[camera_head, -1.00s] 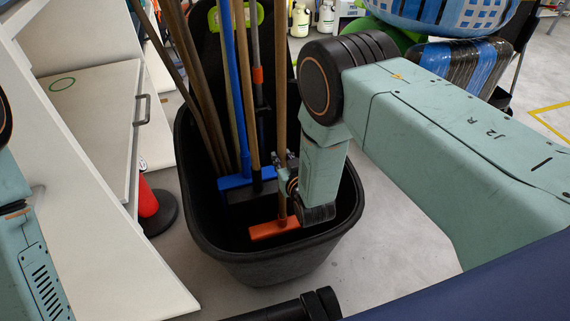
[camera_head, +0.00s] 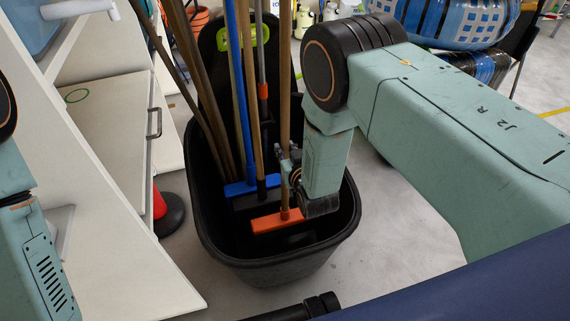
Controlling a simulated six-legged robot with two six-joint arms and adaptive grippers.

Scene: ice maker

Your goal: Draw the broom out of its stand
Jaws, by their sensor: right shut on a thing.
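The stand is a black bin (camera_head: 285,268) that holds several long-handled tools upright. A broom with an orange head (camera_head: 277,221) and a wooden handle (camera_head: 285,75) is at the front right inside it. My right gripper (camera_head: 287,160) is at that wooden handle, a little above the orange head, and is shut on it. Its fingertips are small and partly hidden by my wrist. The orange head is below the bin's rim. My left arm is at the left edge; its gripper is out of view.
A blue-headed broom (camera_head: 241,188) and several wooden handles stand close behind in the bin. A white cabinet (camera_head: 105,225) is at the left, with a red cone (camera_head: 159,203) beside it. Blue checked bundles (camera_head: 450,20) lie at the back right. Grey floor is free right of the bin.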

